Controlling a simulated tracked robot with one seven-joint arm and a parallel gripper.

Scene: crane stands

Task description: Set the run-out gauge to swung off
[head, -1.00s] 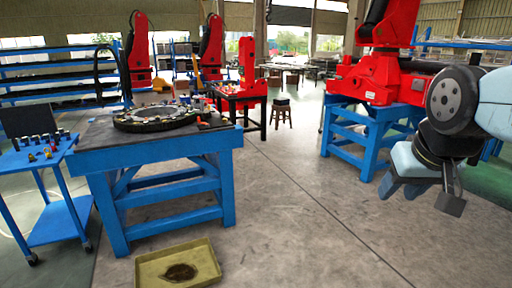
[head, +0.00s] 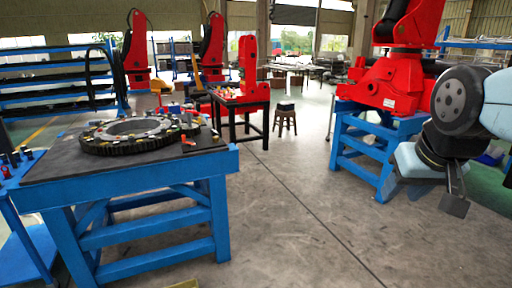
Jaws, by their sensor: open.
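A dark toothed ring (head: 98,142) lies flat on the blue work stand (head: 150,192), at the left of the head view. Small bright parts sit around its top. A small dark block with a brownish piece (head: 215,135) stands at the stand's right edge, beside the ring. It may belong to the run-out gauge, but it is too small to tell, and so is any swing position. My gripper (head: 428,196) hangs at the right of the view, open and empty, over the floor and well apart from the stand.
A blue trolley (head: 22,235) stands close at the left of the stand. A tray's rim (head: 185,284) shows at the bottom edge. A red machine on a blue frame (head: 362,150) is at right, a stool (head: 285,118) further back. The middle floor is clear.

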